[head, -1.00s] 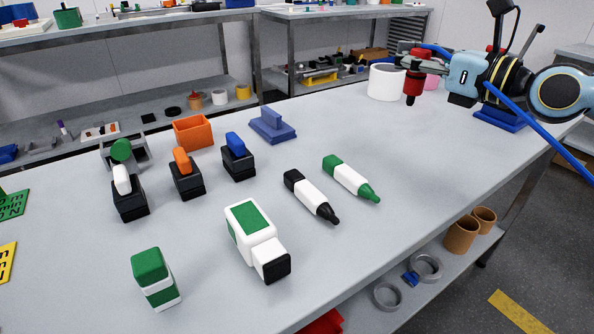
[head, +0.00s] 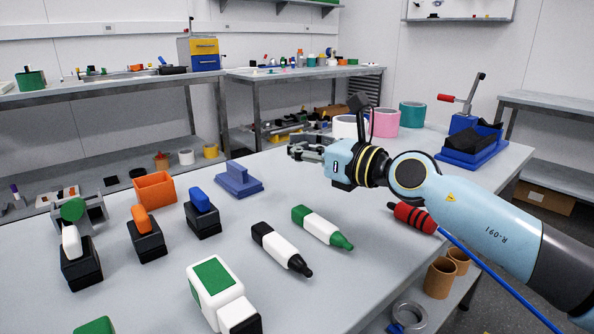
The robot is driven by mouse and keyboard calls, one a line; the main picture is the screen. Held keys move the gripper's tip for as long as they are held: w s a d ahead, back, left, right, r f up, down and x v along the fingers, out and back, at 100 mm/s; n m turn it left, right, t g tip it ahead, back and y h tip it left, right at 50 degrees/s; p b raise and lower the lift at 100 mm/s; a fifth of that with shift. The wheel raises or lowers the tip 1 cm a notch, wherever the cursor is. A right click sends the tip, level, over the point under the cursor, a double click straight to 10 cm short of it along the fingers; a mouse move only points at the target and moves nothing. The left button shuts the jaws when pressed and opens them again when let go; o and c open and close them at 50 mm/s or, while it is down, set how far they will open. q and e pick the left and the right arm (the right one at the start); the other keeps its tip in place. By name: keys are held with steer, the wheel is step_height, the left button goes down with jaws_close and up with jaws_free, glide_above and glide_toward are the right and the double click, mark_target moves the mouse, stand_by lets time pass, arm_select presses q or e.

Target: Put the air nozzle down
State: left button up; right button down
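The air nozzle (head: 415,218), red with dark bands, lies on the table near its right-hand edge, below my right arm. A blue hose (head: 487,268) runs from it down to the lower right, past the table edge. My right gripper (head: 298,151) is above the table, up and left of the nozzle and clear of it. Its fingers look apart, with nothing between them. My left gripper is not in view.
Green (head: 321,227) and black (head: 281,249) markers lie mid-table. White, pink (head: 384,122) and teal (head: 411,114) rolls and a blue lever press (head: 470,140) stand at the back right. Stamps and an orange box (head: 155,189) are at left. Table between markers and nozzle is clear.

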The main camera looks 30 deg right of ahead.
step_height(320, 180, down, 4)
steer(key=shift+r+b, duration=0.25)
steer(key=shift+b, duration=0.85)
steer(key=shift+f, duration=0.3)
steer(key=shift+r, duration=0.25)
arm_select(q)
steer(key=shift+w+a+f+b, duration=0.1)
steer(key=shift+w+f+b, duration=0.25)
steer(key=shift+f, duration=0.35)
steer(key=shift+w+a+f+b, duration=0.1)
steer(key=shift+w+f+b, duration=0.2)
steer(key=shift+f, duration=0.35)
arm_select(e)
steer(key=shift+f, duration=0.7)
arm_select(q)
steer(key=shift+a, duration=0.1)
arm_select(e)
steer(key=c, duration=2)
jaws_free()
steer(key=shift+c, duration=0.2)
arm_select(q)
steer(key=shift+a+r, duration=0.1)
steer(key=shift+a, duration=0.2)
arm_select(e)
steer(key=o, duration=0.8)
steer(key=shift+c, duration=0.2)
steer(key=shift+r, duration=0.15)
